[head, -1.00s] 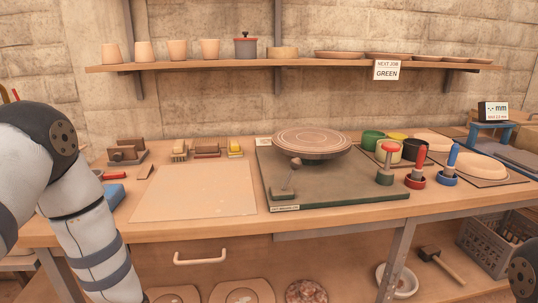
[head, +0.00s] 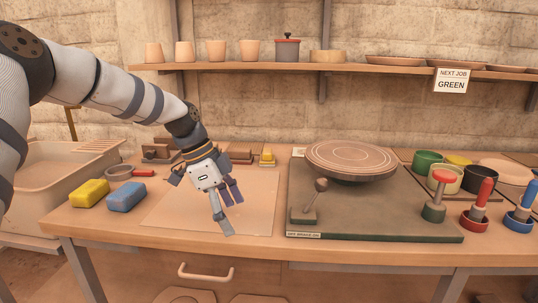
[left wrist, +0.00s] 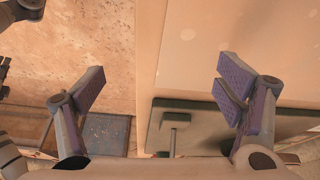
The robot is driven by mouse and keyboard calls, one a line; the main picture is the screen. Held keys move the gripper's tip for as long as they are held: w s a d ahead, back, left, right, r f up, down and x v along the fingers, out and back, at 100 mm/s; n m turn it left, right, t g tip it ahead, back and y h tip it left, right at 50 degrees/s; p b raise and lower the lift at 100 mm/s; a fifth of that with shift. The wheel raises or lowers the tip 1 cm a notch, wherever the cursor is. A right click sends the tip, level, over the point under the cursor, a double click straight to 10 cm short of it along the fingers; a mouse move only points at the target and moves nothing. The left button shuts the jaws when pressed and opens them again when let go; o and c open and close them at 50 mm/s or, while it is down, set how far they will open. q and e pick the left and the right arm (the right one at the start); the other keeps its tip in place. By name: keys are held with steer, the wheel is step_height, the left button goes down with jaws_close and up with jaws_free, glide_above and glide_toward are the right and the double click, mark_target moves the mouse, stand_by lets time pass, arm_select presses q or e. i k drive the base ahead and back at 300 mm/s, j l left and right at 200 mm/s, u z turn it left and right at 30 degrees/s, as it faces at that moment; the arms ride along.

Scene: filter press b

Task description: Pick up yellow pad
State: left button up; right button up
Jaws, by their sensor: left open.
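The yellow pad (head: 88,192) lies at the left end of the bench top, beside a blue pad (head: 126,197) of similar shape. My left gripper (head: 226,208) is over the pale board, well to the right of the yellow pad and apart from it. Its fingers are spread and empty; they also show open in the left wrist view (left wrist: 165,88). The yellow pad cannot be made out in the left wrist view. My right gripper is not in view.
A pale board (head: 257,205) lies beneath the left gripper. The dark mat with a turntable (head: 350,158) stands to its right. A grey ring-shaped tool with a red handle (head: 125,171) lies behind the pads. A sink (head: 60,165) is at far left; a shelf (head: 350,69) hangs above.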

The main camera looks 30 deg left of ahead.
mark_target(267, 159)
steer(key=i+j, duration=0.5)
steer(key=j, duration=0.15)
steer(key=i+j, duration=0.5)
steer(key=j, duration=0.1)
